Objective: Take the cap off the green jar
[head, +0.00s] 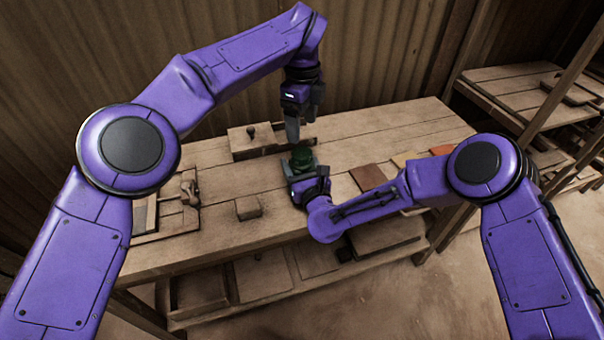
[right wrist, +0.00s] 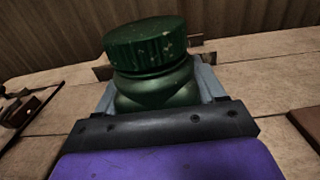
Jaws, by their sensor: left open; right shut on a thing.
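The green jar (right wrist: 157,90) stands upright on the wooden workbench, with its ribbed dark green cap (right wrist: 146,45) on top. In the head view the jar (head: 302,158) is small and partly hidden by my right gripper. My right gripper (head: 301,170) is shut on the jar's body from the near side; its grey fingers flank the jar below the cap in the right wrist view (right wrist: 158,100). My left gripper (head: 293,130) points down just above and behind the jar, open and empty, apart from the cap as far as I can tell.
A wooden block with a dark knob (head: 252,140) lies behind the jar to the left. A small wooden block (head: 248,208) lies front left. A wooden frame (head: 165,217) is at the bench's left end. Reddish and tan tiles (head: 368,177) lie to the right. Shelves (head: 530,85) stand at right.

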